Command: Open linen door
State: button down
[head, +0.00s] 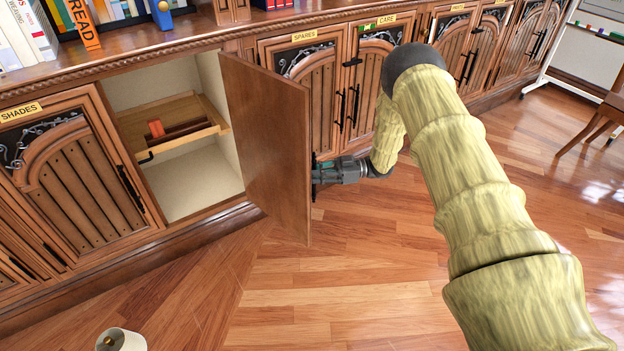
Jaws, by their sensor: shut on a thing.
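A brown wooden cabinet door (272,145) stands swung out from the cabinet, roughly square to its front, with its plain inner face towards me. No label shows on it, but I take it to be the linen door. My gripper (318,173) is at the outer side of this door, by its free edge, low down. It is shut on the door's handle side; the fingertips and the handle are mostly hidden behind the panel. The cabinet opening (185,188) to the left shows a pale interior with a wooden drawer tray (205,105) holding reddish-brown items.
The closed SHADES door (85,175) is to the left, and the closed SPARES (312,95) and CARE doors (375,85) are to the right. A white object (121,340) stands at the bottom left. The wooden floor before the door is clear. A chair (605,115) is far right.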

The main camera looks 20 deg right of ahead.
jog(key=shift+d, duration=0.15)
jog(key=c, duration=1.4)
grip_release()
jog(key=shift+d, duration=0.1)
jog(key=d, duration=0.4)
jog(key=s+d, duration=0.1)
jog(key=d, duration=0.6)
jog(key=shift+s+d, duration=0.15)
jog(key=shift+d, duration=0.2)
